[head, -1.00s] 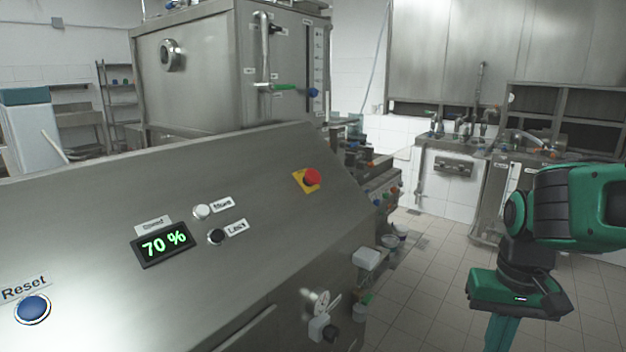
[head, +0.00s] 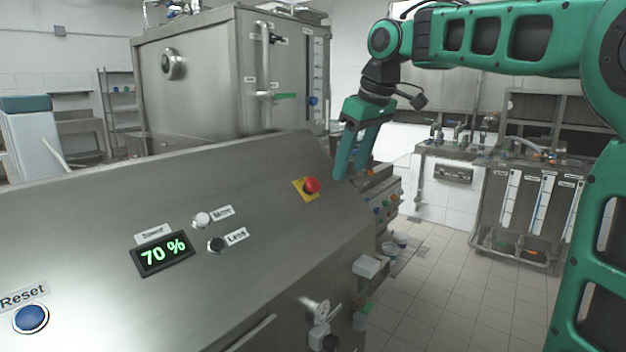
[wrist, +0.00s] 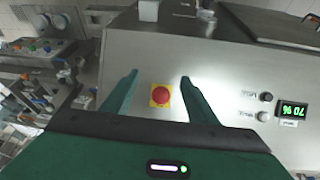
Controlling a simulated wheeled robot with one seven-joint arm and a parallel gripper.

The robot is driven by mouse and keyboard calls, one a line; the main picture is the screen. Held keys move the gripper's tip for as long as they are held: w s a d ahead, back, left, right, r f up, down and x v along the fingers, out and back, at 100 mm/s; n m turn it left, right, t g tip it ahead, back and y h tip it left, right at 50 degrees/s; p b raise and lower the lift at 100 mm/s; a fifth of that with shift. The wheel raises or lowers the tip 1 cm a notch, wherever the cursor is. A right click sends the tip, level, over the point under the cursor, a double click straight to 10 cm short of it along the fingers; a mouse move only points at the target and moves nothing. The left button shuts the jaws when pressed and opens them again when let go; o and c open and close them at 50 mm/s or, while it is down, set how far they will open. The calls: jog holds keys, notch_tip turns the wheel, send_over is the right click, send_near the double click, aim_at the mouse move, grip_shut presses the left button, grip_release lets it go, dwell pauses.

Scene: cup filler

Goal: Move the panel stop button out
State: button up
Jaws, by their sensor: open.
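The panel stop button (head: 312,185) is a red mushroom head on a yellow square plate (head: 299,190), on the sloped steel panel (head: 270,240) near its upper right edge. My gripper (head: 348,176) is green, open and empty, pointing down just right of and above the button in the head view. In the wrist view the fingertips (wrist: 160,76) stand apart on either side of the button. Whether they touch the panel cannot be told.
A speed display (head: 162,252) reads 70 %, beside a white More button (head: 202,220) and a black Less button (head: 215,245). A blue Reset button (head: 30,318) is at lower left. A steel tank (head: 205,80) stands behind the panel. Open tiled floor (head: 450,290) lies to the right.

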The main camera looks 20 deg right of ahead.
aim_at(313, 181)
jog(key=w+a+r+n, duration=0.3)
jog(key=w+a+r, duration=0.1)
jog(key=r, duration=0.1)
jog(key=shift+t+y, duration=0.3)
jog(key=shift+t, duration=0.1)
jog(key=x, duration=1.1)
jog(key=shift+s+f, duration=0.15)
